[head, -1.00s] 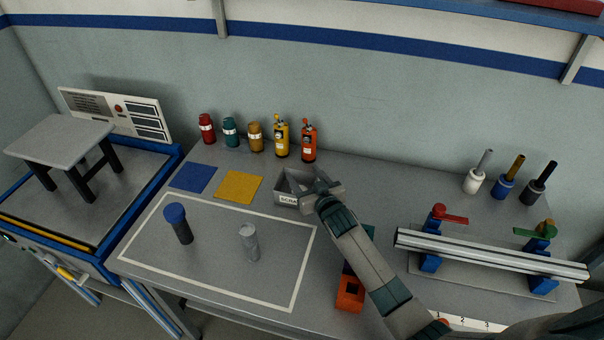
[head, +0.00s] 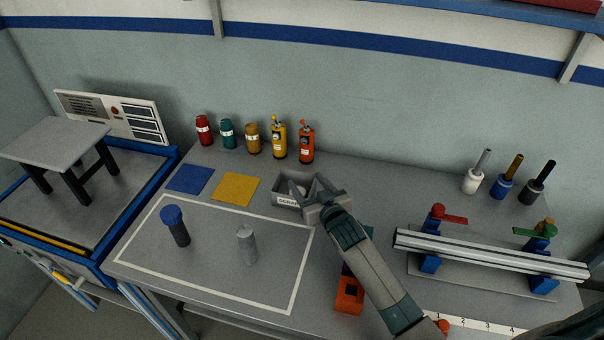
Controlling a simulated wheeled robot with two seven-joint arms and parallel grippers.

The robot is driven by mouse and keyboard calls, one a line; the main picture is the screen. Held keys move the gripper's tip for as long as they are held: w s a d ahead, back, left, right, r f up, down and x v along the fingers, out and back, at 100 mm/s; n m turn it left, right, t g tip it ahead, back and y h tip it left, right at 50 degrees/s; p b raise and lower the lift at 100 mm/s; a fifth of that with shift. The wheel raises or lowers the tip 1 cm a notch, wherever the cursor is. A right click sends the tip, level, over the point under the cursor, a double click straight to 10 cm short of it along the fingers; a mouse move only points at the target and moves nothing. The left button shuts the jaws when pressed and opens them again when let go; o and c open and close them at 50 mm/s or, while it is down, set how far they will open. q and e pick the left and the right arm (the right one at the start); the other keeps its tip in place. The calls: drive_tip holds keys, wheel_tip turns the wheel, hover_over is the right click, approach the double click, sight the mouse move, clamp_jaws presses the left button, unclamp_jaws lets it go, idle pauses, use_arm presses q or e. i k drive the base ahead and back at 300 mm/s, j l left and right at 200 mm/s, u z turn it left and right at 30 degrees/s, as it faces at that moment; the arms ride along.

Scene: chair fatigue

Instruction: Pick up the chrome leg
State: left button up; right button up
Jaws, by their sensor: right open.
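A short light grey metallic leg (head: 247,246), seemingly the chrome leg, stands upright inside the white outlined area of the table. A dark leg with a blue top (head: 176,226) stands to its left in the same area. My right gripper (head: 307,184) is open and empty. Its fingers point away from me, over the front of the grey scrap bin, up and to the right of the chrome leg and apart from it. My left gripper is not in view.
The scrap bin (head: 284,199) sits behind the outlined area. Blue (head: 190,179) and yellow (head: 236,189) squares lie left of it. Several bottles stand by the wall. A clamped metal bar (head: 490,255) is at right. A small stool (head: 56,143) stands at left.

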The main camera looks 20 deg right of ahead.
sight(244, 233)
drive_tip(key=k+j, duration=1.25)
